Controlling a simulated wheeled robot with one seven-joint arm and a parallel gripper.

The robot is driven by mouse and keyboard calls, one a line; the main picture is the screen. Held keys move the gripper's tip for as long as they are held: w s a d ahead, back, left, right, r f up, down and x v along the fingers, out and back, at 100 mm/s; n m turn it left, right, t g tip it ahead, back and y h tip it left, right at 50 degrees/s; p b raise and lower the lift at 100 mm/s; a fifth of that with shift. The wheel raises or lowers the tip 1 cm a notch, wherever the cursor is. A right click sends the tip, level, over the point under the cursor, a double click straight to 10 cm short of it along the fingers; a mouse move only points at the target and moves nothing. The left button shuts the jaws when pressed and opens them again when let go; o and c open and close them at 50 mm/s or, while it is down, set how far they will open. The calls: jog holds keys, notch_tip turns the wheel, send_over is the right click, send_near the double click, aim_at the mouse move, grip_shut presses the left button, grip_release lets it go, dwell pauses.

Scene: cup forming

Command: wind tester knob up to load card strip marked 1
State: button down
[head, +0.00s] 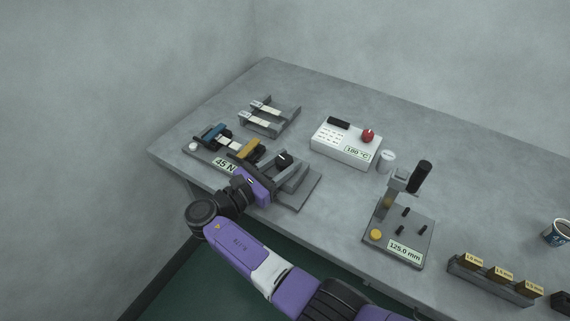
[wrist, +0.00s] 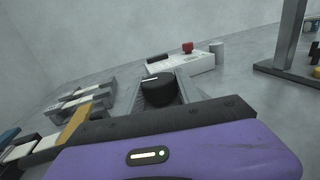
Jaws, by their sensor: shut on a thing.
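The tester (head: 197,152) stands at the left of the bench, with a blue clamp (head: 213,137), a yellow clamp (head: 249,149) and a pale strip (head: 233,147) between them. Its display (head: 225,165) reads 45 N. The black knob (head: 284,159) is at the tester's right end; in the wrist view the knob (wrist: 157,88) shows a white mark on top. Any small strip number is too small to read.
A rack (head: 284,110) with two pale strips stands behind the tester. A white box (head: 337,148) reading 180 °C has a red knob and printed lines. A gauge stand (head: 405,249) reading 125.0 mm, a block rack (head: 492,282) and a mug (head: 557,235) are to the right.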

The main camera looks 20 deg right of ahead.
aim_at(278, 167)
dwell(0.3)
jog(key=c, duration=0.8)
grip_release()
jog(key=shift+b+v, duration=0.5)
jog(key=shift+v, duration=3.4)
